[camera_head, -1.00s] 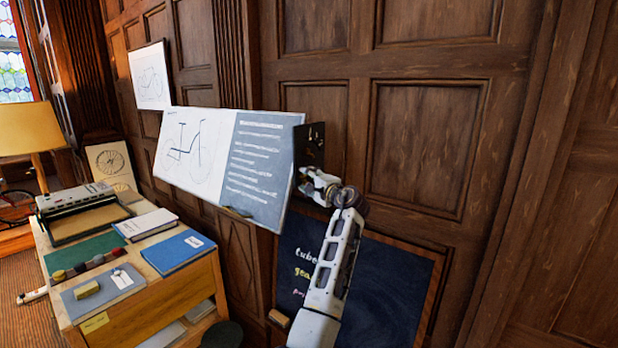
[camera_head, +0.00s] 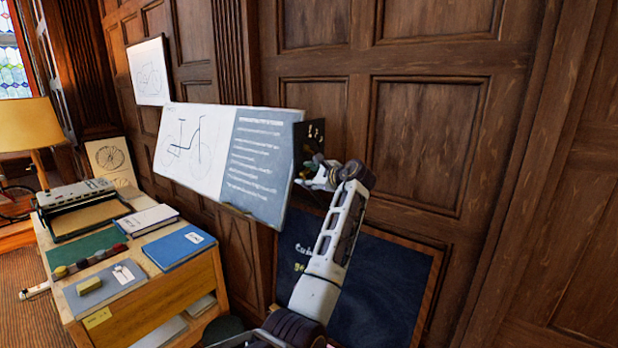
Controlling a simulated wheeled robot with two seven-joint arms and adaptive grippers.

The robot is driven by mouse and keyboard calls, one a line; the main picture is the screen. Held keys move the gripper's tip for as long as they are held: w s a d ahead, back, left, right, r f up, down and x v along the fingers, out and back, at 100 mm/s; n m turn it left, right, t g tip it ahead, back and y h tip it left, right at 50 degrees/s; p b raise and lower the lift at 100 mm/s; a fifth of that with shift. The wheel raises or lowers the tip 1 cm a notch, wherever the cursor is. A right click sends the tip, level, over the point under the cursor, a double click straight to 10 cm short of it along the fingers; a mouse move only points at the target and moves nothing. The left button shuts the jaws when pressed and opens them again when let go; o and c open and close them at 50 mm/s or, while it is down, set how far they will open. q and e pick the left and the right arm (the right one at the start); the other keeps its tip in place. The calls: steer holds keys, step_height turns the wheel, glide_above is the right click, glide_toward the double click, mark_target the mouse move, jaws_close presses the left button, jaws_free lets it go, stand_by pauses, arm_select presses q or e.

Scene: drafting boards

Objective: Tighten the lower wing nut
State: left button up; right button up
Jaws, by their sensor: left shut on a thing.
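The drafting board (camera_head: 262,165) is tilted against the panelled wall, with a bicycle drawing on its left and a blue text sheet on its right. A dark bracket (camera_head: 309,134) with small brass-coloured parts sits at its right edge. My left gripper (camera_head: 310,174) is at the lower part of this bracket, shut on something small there. It appears to be the lower wing nut, but the fingers and wrist hide it. My right gripper is not in view.
A wooden cabinet (camera_head: 160,312) at the left carries a blue book (camera_head: 179,247), a white book and a typewriter-like machine (camera_head: 75,194). A dark chalkboard (camera_head: 385,290) leans on the wall behind my left arm. The wall at the right is clear.

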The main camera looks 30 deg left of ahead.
arm_select(q)
steer(key=m+g, duration=0.1)
steer(key=m, duration=0.1)
steer(key=m+g, duration=0.1)
steer(key=shift+w+r+m+g+h, duration=0.1)
steer(key=shift+w+m+g+h, duration=0.1)
steer(key=shift+m+g+h, duration=0.15)
steer(key=shift+w+m+g, duration=0.1)
steer(key=shift+m+g, duration=0.65)
steer(key=shift+m, duration=0.5)
steer(key=o, duration=1)
steer(key=shift+d, duration=0.1)
steer(key=shift+v, duration=5.95)
